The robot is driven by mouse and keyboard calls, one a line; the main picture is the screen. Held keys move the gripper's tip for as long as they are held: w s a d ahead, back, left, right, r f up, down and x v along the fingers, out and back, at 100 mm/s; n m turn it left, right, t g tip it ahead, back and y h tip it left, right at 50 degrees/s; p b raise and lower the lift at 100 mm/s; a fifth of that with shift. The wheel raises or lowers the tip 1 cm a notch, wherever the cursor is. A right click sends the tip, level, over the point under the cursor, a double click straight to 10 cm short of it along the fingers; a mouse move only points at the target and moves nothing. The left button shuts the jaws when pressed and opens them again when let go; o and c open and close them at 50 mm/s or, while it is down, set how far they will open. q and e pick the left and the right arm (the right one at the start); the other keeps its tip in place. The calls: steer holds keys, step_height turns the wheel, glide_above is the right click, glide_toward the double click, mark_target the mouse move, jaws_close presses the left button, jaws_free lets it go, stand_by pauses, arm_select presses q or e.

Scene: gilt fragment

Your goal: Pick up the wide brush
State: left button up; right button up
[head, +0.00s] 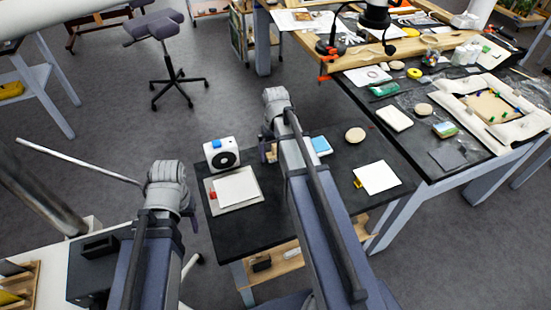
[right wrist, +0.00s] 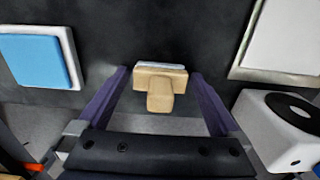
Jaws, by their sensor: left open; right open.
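The wide brush (right wrist: 158,90) is pale wood with a broad head, a whitish strip along its far edge and a short handle pointing toward the camera. My right gripper (right wrist: 160,74) is open in the right wrist view, with the brush between the lines of its fingers and a gap on each side. In the head view a small part of the brush (head: 270,153) shows beside my right arm, which hides the rest. My left gripper (head: 167,178) is off to the left of the dark table, away from the brush; its fingertips are hidden.
On the dark table (head: 230,237), a white device with a black dial (head: 222,156) and a pale board (head: 236,188) lie left of the brush. A blue pad (head: 320,145), a round disc (head: 355,134) and a white sheet (head: 377,178) lie to its right.

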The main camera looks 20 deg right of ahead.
mark_target(276, 145)
steer(key=shift+r, duration=0.1)
steer(key=c, duration=1.4)
steer(key=shift+r, duration=0.1)
step_height(276, 145, up, 10)
steer(key=p, duration=1)
steer(key=o, duration=0.9)
steer(key=c, duration=0.6)
